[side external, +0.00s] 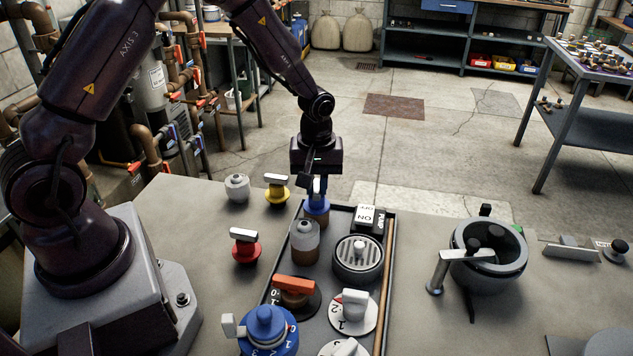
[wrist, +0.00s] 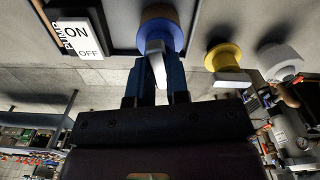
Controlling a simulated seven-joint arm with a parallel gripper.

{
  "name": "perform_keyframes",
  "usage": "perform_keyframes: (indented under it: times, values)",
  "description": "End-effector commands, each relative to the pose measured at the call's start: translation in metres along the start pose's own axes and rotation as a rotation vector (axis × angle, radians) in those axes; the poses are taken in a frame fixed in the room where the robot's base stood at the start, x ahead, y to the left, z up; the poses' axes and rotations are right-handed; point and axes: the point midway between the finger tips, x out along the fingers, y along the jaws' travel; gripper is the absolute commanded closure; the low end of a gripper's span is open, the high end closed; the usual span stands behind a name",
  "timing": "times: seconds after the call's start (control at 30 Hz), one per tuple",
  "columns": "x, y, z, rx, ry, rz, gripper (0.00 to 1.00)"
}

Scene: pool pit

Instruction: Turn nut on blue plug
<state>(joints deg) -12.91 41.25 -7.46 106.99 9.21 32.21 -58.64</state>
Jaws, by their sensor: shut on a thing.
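The blue plug (side external: 316,205) stands at the far end of the dark tray (side external: 391,215), seated on a brown pipe end. In the wrist view the blue plug (wrist: 166,26) shows with a white nut or handle (wrist: 155,58) on it. My gripper (side external: 318,187) is directly above the blue plug, pointing down. In the wrist view my gripper (wrist: 155,70) has its two fingers on either side of the white handle, shut on it. The fingers partly hide the handle in the side view.
A grey plug (side external: 236,188), a yellow plug (side external: 277,190) and a red plug (side external: 244,245) stand left of the tray. The tray also holds a pump switch (side external: 368,219), a drain (side external: 357,259), a grey-capped pipe (side external: 305,240) and dials. A grey pot (side external: 488,252) stands at right.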

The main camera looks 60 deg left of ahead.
Motion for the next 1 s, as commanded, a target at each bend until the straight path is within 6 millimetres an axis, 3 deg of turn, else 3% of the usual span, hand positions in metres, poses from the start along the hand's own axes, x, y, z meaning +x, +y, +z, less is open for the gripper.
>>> perform_keyframes:
  times: [1.0]
  values:
    - [-0.0001,0.0000,-0.0002,0.966,0.000,0.001,1.00]
